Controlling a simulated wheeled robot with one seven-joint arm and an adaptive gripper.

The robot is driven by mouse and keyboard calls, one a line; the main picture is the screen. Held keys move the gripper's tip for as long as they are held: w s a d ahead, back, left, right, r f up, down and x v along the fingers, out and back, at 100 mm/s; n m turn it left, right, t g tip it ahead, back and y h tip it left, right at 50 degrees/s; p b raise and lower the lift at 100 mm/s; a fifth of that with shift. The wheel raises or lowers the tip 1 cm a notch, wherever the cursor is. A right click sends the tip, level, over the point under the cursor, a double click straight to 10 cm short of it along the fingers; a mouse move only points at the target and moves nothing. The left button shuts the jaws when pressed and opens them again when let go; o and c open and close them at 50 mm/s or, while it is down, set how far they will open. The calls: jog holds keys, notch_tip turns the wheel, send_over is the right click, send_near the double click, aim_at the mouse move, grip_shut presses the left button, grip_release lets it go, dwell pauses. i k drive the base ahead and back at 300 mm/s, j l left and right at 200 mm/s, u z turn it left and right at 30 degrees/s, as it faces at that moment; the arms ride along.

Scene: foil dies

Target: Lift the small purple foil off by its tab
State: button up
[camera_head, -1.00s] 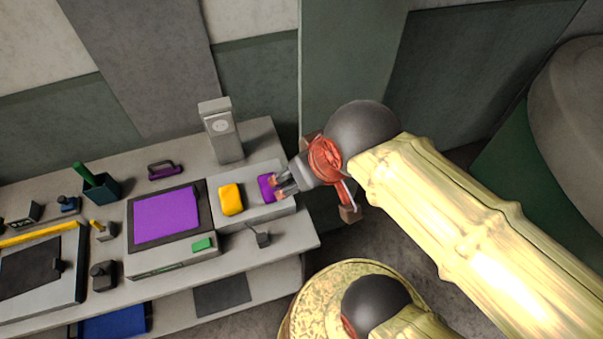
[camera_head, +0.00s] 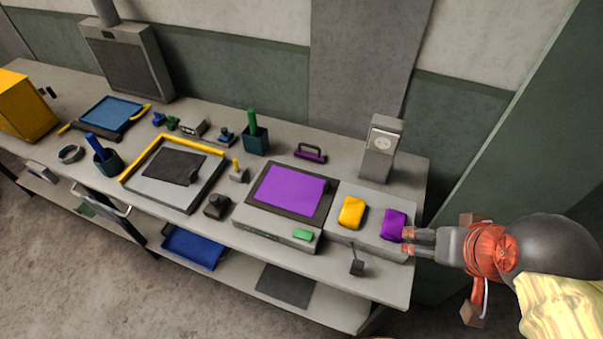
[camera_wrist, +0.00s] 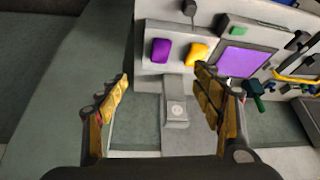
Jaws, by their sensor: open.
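The small purple foil (camera_head: 394,225) is a rounded purple piece at the right end of a pale grey block (camera_head: 340,232). In the wrist view the small purple foil (camera_wrist: 160,50) lies ahead of and between my fingertips, and no gap closes on it. I cannot make out its tab. My gripper (camera_head: 407,242) comes in from the right, with its tips close to the foil's right side in the head view. In the wrist view my gripper (camera_wrist: 163,76) is open and empty, fingers wide apart. Whether a tip touches the foil I cannot tell.
A yellow piece (camera_head: 352,212) sits left of the small foil. A large purple sheet (camera_head: 291,190) lies on a dark-framed plate further left. A grey post with a dial (camera_head: 380,150) stands behind the block. A small dark knob (camera_head: 357,266) is in front.

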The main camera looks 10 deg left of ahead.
aim_at(299, 193)
jog(key=j+z, duration=0.4)
jog(key=j, duration=1.25)
jog(key=i, duration=0.05)
